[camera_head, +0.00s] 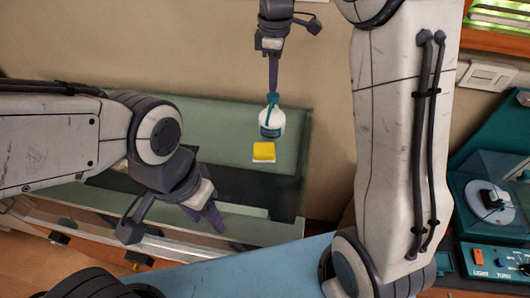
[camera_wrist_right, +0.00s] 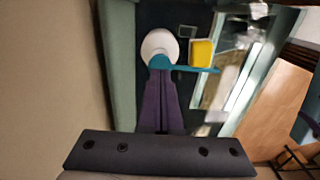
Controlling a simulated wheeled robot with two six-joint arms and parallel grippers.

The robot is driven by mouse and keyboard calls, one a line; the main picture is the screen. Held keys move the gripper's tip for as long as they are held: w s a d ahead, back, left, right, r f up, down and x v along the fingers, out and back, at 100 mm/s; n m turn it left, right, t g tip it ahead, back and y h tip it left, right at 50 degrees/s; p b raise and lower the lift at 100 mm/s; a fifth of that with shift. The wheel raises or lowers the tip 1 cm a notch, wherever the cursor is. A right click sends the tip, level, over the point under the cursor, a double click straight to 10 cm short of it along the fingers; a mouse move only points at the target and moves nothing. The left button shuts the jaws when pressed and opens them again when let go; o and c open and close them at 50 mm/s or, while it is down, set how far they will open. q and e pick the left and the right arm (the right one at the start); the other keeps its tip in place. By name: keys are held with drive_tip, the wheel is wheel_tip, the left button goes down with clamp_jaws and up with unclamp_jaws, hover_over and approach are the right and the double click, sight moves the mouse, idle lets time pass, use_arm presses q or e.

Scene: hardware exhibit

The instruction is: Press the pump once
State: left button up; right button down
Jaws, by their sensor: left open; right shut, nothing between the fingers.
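The pump bottle (camera_head: 271,124) is white with a teal pump head (camera_head: 271,99); it stands upright on the green counter (camera_head: 215,115). My right gripper (camera_head: 273,88) is shut and empty, pointing down with its purple fingertips at the top of the pump head. I cannot tell whether they touch. In the right wrist view the shut fingers (camera_wrist_right: 160,75) end at the teal pump head, whose nozzle (camera_wrist_right: 195,69) points right; the white bottle (camera_wrist_right: 159,44) shows beyond. My left gripper (camera_head: 208,216) is open and empty, low over the front of the counter, away from the bottle.
A yellow sponge (camera_head: 264,150) on a white dish sits just in front of the bottle; it also shows in the right wrist view (camera_wrist_right: 201,52). A teal machine (camera_head: 490,195) stands at the right. A plain wall rises behind the counter.

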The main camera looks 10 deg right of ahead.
sight(273, 95)
drive_tip(key=shift+f, duration=0.1)
drive_tip(key=shift+f+b, duration=0.95)
drive_tip(key=shift+f, duration=0.5)
drive_tip(key=shift+r, duration=0.1)
drive_tip(key=shift+r+p, duration=1.4)
drive_tip(key=shift+r, duration=0.1)
wheel_tip(273, 95, up, 6)
drive_tip(key=p, duration=0.6)
